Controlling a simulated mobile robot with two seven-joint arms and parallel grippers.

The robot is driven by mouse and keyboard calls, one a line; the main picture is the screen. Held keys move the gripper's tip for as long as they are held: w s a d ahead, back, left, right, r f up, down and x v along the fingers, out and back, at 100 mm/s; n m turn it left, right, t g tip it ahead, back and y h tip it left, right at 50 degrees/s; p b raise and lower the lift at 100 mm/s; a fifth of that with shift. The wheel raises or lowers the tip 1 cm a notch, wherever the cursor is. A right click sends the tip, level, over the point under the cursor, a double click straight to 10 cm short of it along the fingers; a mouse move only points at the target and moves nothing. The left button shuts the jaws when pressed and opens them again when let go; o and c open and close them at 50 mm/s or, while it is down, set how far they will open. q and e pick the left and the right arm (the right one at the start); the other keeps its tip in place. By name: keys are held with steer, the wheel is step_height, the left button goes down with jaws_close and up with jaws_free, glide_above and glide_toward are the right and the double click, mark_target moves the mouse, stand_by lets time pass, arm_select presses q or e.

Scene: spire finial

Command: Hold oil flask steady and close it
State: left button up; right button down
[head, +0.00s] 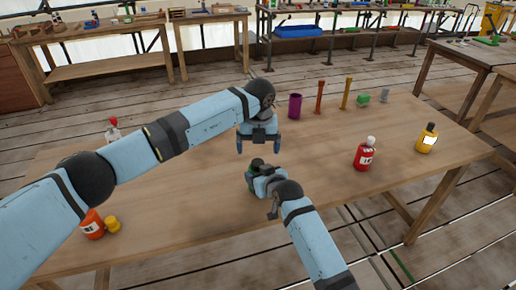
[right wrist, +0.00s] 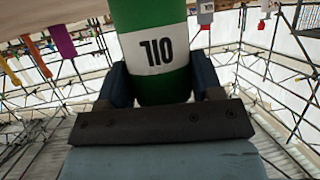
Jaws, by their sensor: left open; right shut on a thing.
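The oil flask (right wrist: 152,45) is green with a white band whose OIL lettering reads upside down in the right wrist view. My right gripper (right wrist: 158,88) is shut around its body, one finger on each side. In the head view my right gripper (head: 260,174) is low over the middle of the table, and only a small dark green part of the flask (head: 257,162) shows. My left gripper (head: 258,149) is open and empty, pointing down just above the flask. The flask's mouth and any cap on it cannot be made out.
On the table (head: 330,190) stand a red bottle (head: 364,157), a yellow bottle (head: 427,138), a purple cup (head: 295,106), two thin upright posts and a green block (head: 363,99). An orange bottle (head: 92,224) and a yellow piece (head: 112,223) are at the left. The table's front middle is clear.

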arm_select(q)
step_height(320, 180, up, 11)
steer(key=shift+s, duration=0.2)
arm_select(e)
steer(key=shift+c, duration=0.9)
jaws_free()
steer(key=shift+s+r, duration=0.1)
arm_select(q)
steer(key=shift+r+p, duration=0.55)
steer(key=shift+r, duration=0.05)
arm_select(e)
steer(key=v, duration=1.3)
steer(key=shift+s, duration=0.25)
steer(key=shift+d+r, duration=0.1)
